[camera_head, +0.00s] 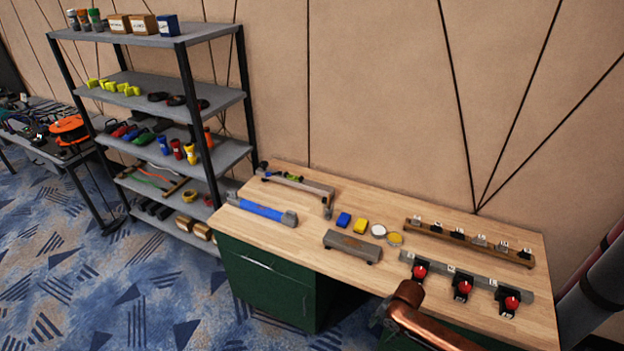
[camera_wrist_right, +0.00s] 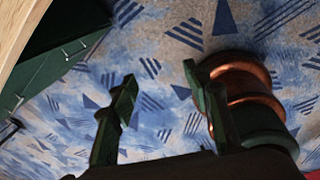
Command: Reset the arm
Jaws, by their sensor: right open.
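My right arm (camera_head: 425,325) shows as a copper link at the bottom right of the head view, over the front edge of the wooden desk (camera_head: 310,250). In the right wrist view my right gripper (camera_wrist_right: 162,105) has its two dark green fingers wide apart. Nothing is between them but the blue patterned carpet (camera_wrist_right: 165,65) further off. A copper and dark green rounded part of mine shows behind the right finger. My left arm and gripper are in neither view.
Three red buttons (camera_head: 463,287) on black bases stand at the desk's front right. A brown rack (camera_head: 468,243) with labelled pieces lies behind them. A blue bar (camera_head: 262,212), small blocks and a grey box (camera_head: 352,246) lie further left. A loaded shelf (camera_head: 160,83) stands left.

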